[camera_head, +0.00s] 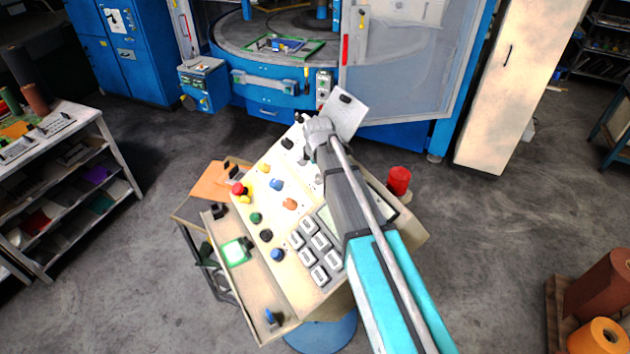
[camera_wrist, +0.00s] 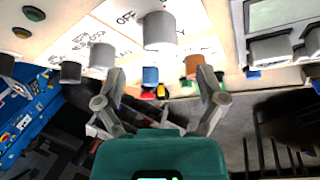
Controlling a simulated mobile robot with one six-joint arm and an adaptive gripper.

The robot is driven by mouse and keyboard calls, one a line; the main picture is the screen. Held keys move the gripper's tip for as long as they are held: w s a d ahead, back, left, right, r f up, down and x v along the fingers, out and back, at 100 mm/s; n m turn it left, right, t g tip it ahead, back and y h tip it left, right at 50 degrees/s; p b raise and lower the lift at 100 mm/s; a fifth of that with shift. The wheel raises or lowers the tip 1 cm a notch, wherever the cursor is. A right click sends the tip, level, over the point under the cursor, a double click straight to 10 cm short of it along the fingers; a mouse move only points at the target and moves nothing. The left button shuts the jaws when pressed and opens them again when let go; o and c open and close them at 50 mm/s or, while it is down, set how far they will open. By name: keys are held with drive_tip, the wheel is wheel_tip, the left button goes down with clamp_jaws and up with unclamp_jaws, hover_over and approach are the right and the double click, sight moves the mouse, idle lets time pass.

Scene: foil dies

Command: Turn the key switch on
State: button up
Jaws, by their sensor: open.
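The control console (camera_head: 277,225) has a sloped cream panel with coloured buttons, knobs and grey keys. In the wrist view, a grey cylindrical knob (camera_wrist: 158,31) stands beside a printed "OFF" label and partly covers other lettering. It may be the key switch, but I cannot tell for sure. In the head view my arm hides the gripper and part of the panel.
A red mushroom button (camera_head: 238,188) and several coloured buttons sit at the panel's left. A red cylinder (camera_head: 398,180) stands at its right side. A blue machine (camera_head: 270,85) is behind. A shelf (camera_head: 70,165) stands far left. Grey floor around the console is open.

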drive_tip(key=shift+b+x, duration=2.4)
drive_tip(key=shift+x, duration=0.35)
drive_tip(key=c, duration=1.1)
drive_tip(key=shift+c, duration=0.2)
